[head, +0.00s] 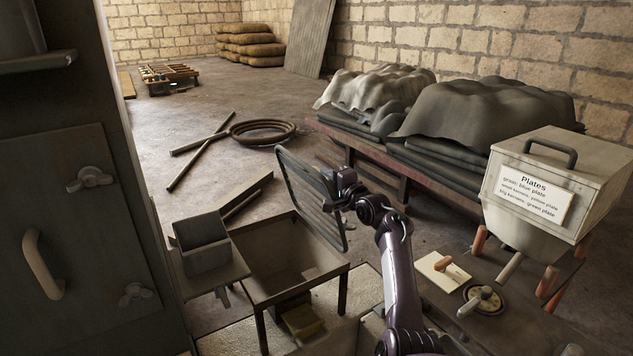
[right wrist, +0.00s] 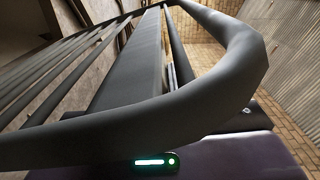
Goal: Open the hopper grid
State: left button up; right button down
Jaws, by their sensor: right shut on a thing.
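The hopper (head: 290,258) is an open-topped box on legs in the lower middle of the head view. Its grid (head: 308,195), a dark barred frame, stands steeply raised at the hopper's far right side, clear of the opening. My right gripper (head: 342,196) is at the grid's right edge and shut on it; the fingertips are partly hidden. In the right wrist view the grid's rounded frame and bars (right wrist: 150,125) fill the picture close to the camera. My left gripper is in neither view.
A dark cabinet (head: 80,230) stands close on the left. A small box (head: 203,243) sits left of the hopper. A covered bench (head: 400,160) is behind my right arm. A bin labelled "Plates" (head: 545,195) stands at right. Poles and a coil (head: 263,132) lie on the floor.

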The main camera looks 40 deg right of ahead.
jog(key=shift+d+r+m, duration=0.15)
jog(key=shift+d+m, duration=0.15)
jog(key=shift+d, duration=0.45)
jog(key=c, duration=1.4)
grip_release()
jog(key=shift+s, duration=0.1)
jog(key=shift+s, duration=0.1)
jog(key=s+b, duration=0.2)
jog(key=s, duration=0.5)
jog(key=shift+s+a, duration=0.25)
jog(key=shift+s, duration=0.05)
